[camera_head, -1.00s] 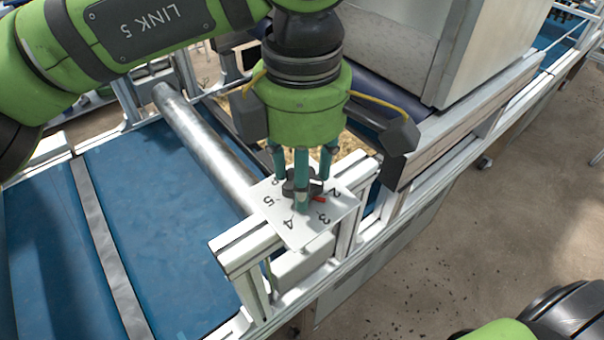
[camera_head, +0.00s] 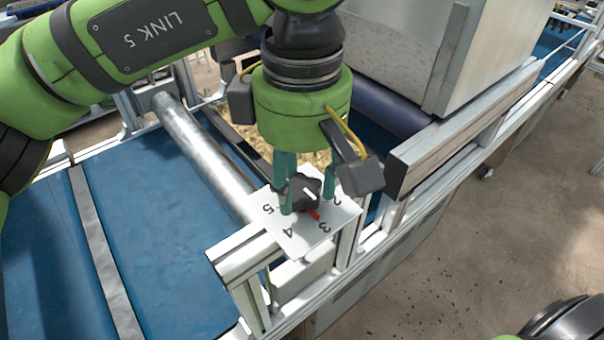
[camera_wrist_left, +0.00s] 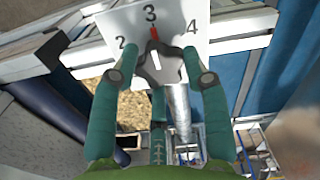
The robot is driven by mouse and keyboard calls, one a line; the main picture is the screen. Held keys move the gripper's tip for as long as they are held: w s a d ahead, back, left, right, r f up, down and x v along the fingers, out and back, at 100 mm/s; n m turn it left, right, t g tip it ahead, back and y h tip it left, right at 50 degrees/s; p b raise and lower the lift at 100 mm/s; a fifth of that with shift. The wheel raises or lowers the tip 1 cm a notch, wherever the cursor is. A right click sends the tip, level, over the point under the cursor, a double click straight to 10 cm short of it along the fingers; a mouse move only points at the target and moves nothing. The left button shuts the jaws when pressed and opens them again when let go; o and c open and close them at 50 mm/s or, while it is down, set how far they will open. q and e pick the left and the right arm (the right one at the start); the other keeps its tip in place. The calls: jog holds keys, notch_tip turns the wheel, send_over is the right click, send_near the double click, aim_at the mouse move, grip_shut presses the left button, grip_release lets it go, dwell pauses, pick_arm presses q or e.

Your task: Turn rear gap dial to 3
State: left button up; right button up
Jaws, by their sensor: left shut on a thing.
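The rear gap dial is a dark lobed knob (camera_head: 306,187) with a white line and a red pointer tip, on a white numbered plate (camera_head: 267,203). In the left wrist view the knob (camera_wrist_left: 148,68) has its red tip just below the 3 on the plate (camera_wrist_left: 180,14), with 2 to the left and 4 to the right. My left gripper (camera_head: 307,206) points down with its green fingers around the knob and is shut on it. The fingers partly hide the knob and the plate's far numbers. My right gripper is out of view.
The plate sits on a metal frame corner (camera_head: 240,255) beside a blue belt (camera_head: 165,240) and a steel roller (camera_head: 200,145). A large grey housing (camera_head: 400,45) stands behind, with a side rail (camera_head: 460,125) to the right. Open floor lies at right.

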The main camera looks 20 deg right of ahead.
aim_at(303, 187)
pick_arm(q)
jog(key=shift+f, duration=0.1)
dwell(0.3)
jog(key=o, duration=1.2)
jog(key=shift+c, duration=0.2)
notch_tip(303, 187, up, 12)
